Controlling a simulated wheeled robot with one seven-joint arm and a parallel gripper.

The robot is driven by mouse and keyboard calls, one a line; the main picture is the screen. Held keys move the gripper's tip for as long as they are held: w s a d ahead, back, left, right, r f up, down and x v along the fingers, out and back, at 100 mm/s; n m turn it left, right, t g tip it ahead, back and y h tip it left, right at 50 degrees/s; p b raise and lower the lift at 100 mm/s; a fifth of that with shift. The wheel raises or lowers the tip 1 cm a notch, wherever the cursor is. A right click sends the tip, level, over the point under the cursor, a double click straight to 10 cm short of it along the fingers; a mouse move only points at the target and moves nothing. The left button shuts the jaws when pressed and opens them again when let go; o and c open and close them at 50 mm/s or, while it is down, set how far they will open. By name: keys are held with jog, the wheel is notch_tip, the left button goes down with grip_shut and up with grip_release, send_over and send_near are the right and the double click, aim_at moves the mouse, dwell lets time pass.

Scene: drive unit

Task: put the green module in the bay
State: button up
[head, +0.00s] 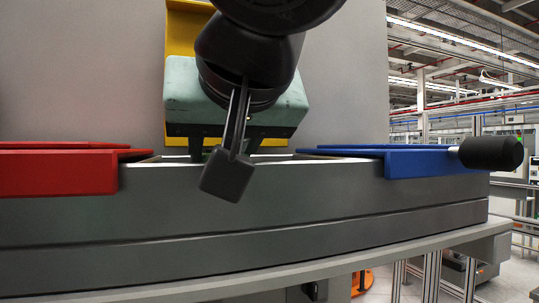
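The green module (182,93) is a pale green block with short dark feet. It sits low over the bay (325,158), a light-edged opening in the top of the grey drive unit (330,204). A yellow upright plate (181,32) stands behind it. I cannot tell whether the module touches the bay's floor. My gripper (228,177) hangs in front of the module, its dark finger and blocky tip pointing down over the unit's front face. My arm hides the module's middle. The fingers overlap in this view, so I cannot see whether they are apart or grip anything.
A red flap (60,172) lies left of the bay and a blue flap (420,163) lies right of it. A black knob (488,153) sticks out from the blue flap. The unit rests on a grey table (330,271). A grey wall (345,70) stands behind.

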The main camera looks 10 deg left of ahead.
jog(key=shift+f, duration=0.9)
jog(key=o, duration=1.1)
jog(key=shift+s, duration=0.1)
jog(key=b+v, duration=0.5)
jog(key=v, duration=0.7)
jog(key=shift+f, duration=0.1)
